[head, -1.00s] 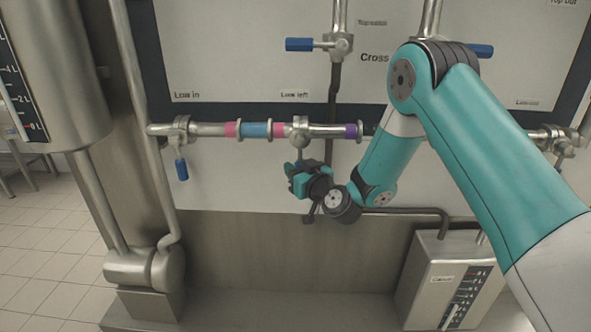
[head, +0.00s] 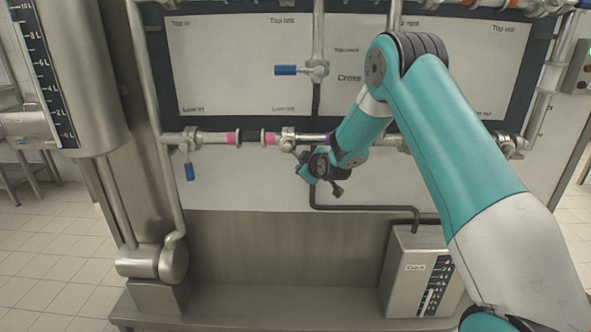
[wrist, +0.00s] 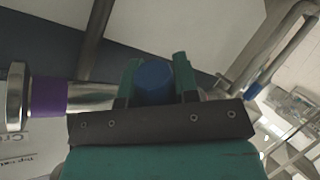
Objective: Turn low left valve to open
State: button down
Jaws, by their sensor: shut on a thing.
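The low left valve (head: 287,139) sits on the lower horizontal pipe, below the small "Low left" label. Its lever slants down and to the right from the valve body, and its end is hidden by my gripper in the head view. My gripper (head: 305,167) is just below and right of the valve. In the wrist view the two green fingers stand on either side of the blue lever handle (wrist: 154,82), and my gripper (wrist: 157,72) is shut on it. A purple band (wrist: 48,96) on the pipe shows to its left.
The low in valve (head: 187,141), with its blue handle hanging down, is on the left. Another blue-handled valve (head: 316,70) points left above. A metal box (head: 412,268) stands at lower right. A tank (head: 75,75) stands at left.

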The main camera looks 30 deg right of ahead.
jog(key=shift+s+d+r+n+g+h+p, duration=0.2)
jog(key=shift+d+r+n+g+h+p, duration=0.15)
jog(key=shift+r+n+h, duration=0.15)
jog(key=shift+s+d+r+n+g+h+p, duration=0.2)
jog(key=shift+d+r+n+g+h, duration=0.1)
jog(key=shift+r+n+g+h, duration=0.25)
jog(key=shift+s+d+r+n+g+h+p, duration=0.2)
jog(key=shift+d+r+n+h+p, duration=0.15)
jog(key=shift+r+n, duration=0.25)
jog(key=c, duration=0.9)
grip_release()
jog(key=shift+r, duration=0.15)
jog(key=shift+o, duration=0.2)
